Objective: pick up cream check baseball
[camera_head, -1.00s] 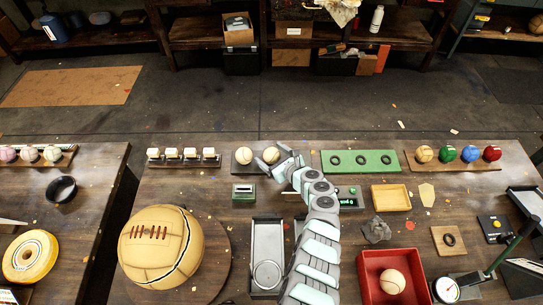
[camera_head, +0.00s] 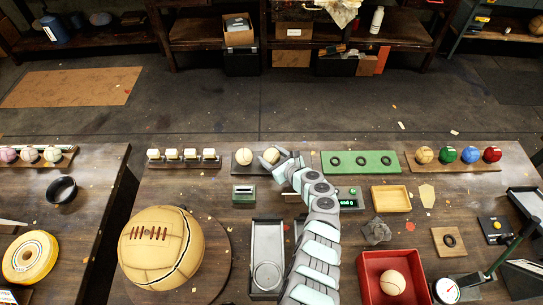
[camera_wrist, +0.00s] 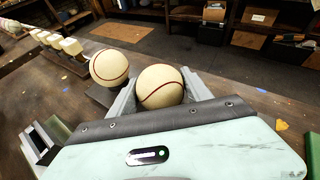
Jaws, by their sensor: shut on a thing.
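Two cream balls stand side by side on a dark stand (camera_head: 237,168) at the back middle of the bench. My gripper (camera_head: 274,159) is shut on the right cream baseball (camera_head: 271,155). In the wrist view this cream ball (camera_wrist: 160,86) sits between the two grey fingers and shows a dark red seam line. Its lower part is hidden by my gripper. The left cream ball (camera_head: 244,156) is free, just beside the left finger, and also shows a red seam in the wrist view (camera_wrist: 109,67). No check pattern can be made out on either.
Several small white-topped blocks (camera_head: 185,156) stand to the left. A green holder (camera_head: 361,163) and a rack of coloured balls (camera_head: 460,167) are to the right. A red tray (camera_head: 365,290) holds another pale ball (camera_head: 392,282). A large tan ball (camera_head: 160,247) is front left.

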